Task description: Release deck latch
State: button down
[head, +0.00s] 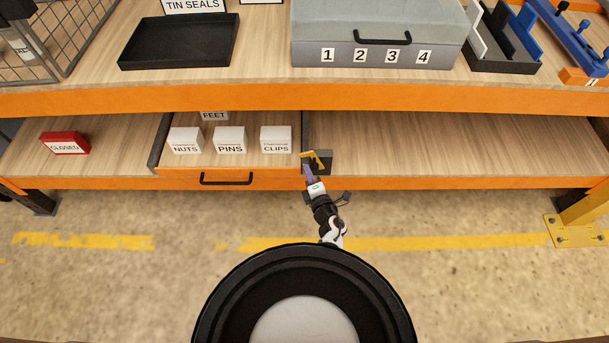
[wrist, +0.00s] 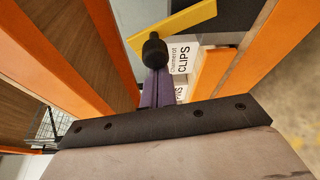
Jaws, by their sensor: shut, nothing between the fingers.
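The deck latch (head: 318,158) is a yellow lever on a dark block at the front right corner of the lower-shelf drawer. In the wrist view the yellow lever (wrist: 180,27) slants across the top, with a black knob (wrist: 155,52) at its near end. My gripper (head: 308,173) is at the latch, just below it in the head view. Its purple fingers (wrist: 156,88) are shut and empty, right beside the knob. The knob hides part of the fingertips, and I cannot tell whether they touch it.
The drawer (head: 253,177) has a black handle and holds white boxes marked NUTS (head: 186,141), PINS (head: 230,140) and CLIPS (head: 276,139). A red CLOSED block (head: 65,143) lies at left. The shelf right of the latch (head: 450,145) is bare. The orange upper-deck edge (head: 400,98) overhangs.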

jog(key=shift+d+r+m+t+b, duration=0.25)
jog(key=shift+d+m, duration=0.3)
jog(key=shift+m, duration=0.3)
jog(key=shift+d+r+m+t+b, duration=0.1)
jog(key=shift+d+r+m+t, duration=0.2)
jog(key=shift+d+m, duration=0.4)
jog(key=shift+m, duration=0.25)
jog(key=shift+a, duration=0.1)
